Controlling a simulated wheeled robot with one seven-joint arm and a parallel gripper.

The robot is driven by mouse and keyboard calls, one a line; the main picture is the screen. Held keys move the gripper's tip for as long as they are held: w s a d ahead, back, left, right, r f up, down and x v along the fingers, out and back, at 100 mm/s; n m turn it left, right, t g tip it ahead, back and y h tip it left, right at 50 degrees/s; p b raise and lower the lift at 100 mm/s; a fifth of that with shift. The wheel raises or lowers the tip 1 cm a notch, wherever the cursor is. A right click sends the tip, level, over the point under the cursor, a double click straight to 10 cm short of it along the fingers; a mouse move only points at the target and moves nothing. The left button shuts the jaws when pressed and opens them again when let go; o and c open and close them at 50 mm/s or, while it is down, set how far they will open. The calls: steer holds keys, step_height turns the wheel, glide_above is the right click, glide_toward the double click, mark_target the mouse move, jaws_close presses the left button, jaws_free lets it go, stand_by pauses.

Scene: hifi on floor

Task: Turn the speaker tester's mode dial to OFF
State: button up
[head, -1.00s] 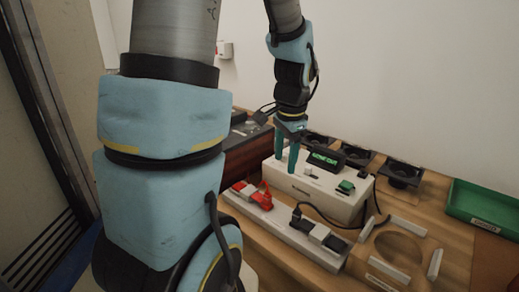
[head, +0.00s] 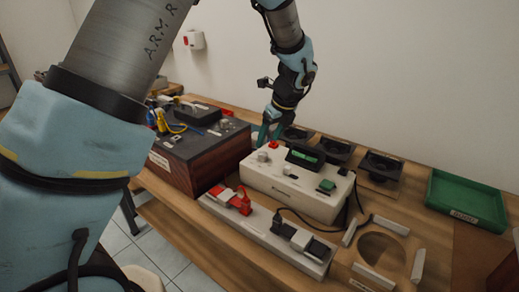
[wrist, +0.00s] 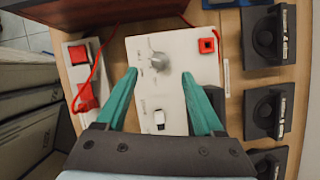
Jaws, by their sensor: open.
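The speaker tester (head: 285,190) is a white box on the wooden bench, with a lit green display and a green switch on top. In the wrist view its mode dial (wrist: 159,61) is a grey knob on the white top (wrist: 190,100), with small marks around it too blurred to read; I cannot tell its setting. My gripper (wrist: 159,75) is open, its teal fingers either side of the picture's middle, with the dial just beyond and between the tips. I see no contact. In the head view my gripper (head: 268,133) is at the tester's far left end, its tips partly hidden.
A power strip (head: 265,235) with plugs lies in front. Black speakers (head: 380,170) stand behind, a green tray (head: 465,200) right, a dark wooden-sided box (head: 195,160) left.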

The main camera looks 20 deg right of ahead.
mark_target(263, 154)
steer(key=p+x, duration=0.1)
steer(key=x, duration=0.5)
steer(key=shift+f, duration=0.3)
jaws_close()
